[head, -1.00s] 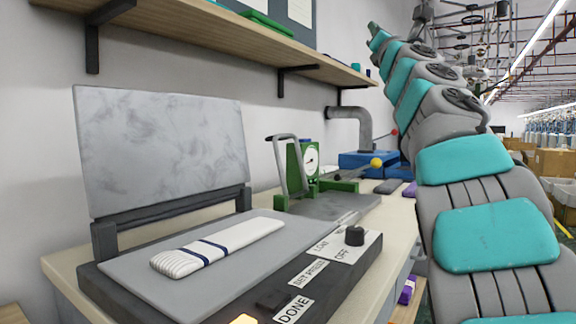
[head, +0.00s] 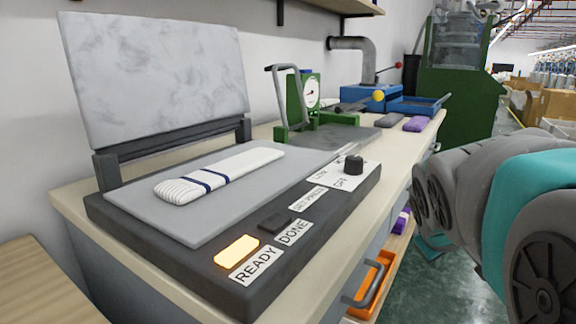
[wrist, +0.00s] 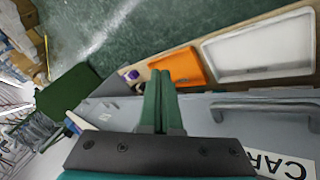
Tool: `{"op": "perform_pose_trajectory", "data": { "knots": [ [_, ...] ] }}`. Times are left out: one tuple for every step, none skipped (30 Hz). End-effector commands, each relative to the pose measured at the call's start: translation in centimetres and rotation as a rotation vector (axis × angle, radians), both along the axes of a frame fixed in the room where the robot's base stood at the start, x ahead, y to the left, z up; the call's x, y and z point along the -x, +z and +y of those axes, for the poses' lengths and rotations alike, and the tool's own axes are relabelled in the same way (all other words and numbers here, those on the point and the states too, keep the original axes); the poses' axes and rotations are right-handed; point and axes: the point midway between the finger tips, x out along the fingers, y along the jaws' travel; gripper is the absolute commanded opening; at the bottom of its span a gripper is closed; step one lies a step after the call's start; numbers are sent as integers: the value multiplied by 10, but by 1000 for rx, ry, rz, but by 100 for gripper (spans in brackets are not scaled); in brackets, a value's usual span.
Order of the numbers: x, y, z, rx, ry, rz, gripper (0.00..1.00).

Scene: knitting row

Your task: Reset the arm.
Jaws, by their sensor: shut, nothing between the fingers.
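My arm shows at the right of the head view, grey with teal covers, bent beside the bench. My gripper (wrist: 162,100) shows in the wrist view with its two green fingers side by side and touching, nothing between them. It hangs in front of the bench's drawer side, over the lower shelf and the floor. In the head view the fingers are not clearly seen; the arm's near links cover part of that side.
On the bench (head: 74,205) a press (head: 235,295) stands open with a white striped sock cuff (head: 222,172) on its plate. A green gauge device (head: 300,98) and a blue tray (head: 415,104) stand behind. An orange bin (wrist: 178,62) and a white tray (wrist: 262,50) lie on the lower shelf.

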Motion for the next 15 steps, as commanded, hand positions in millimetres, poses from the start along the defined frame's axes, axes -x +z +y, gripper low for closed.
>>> {"op": "perform_pose_trajectory", "data": {
  "knots": [
    [22,-21,13,-56,-28,50,0],
    [36,-34,21,-93,-48,83,0],
    [57,-52,31,-137,-79,132,0],
    [72,-63,38,-169,-99,166,0],
    [86,-74,47,-199,-120,200,0],
    [108,-90,57,-236,-149,254,0],
    [124,-100,65,-265,-171,291,0],
    [138,-108,73,-287,-190,323,0],
    [159,-119,83,-318,-216,371,0],
    [174,-126,90,-337,-236,407,0],
    [187,-132,96,-354,-253,437,0],
    [202,-139,103,-373,-272,475,0],
    [213,-143,108,-386,-287,501,0],
    [223,-147,112,-395,-300,526,0],
    [235,-151,117,-405,-315,555,0]
  ]
}}
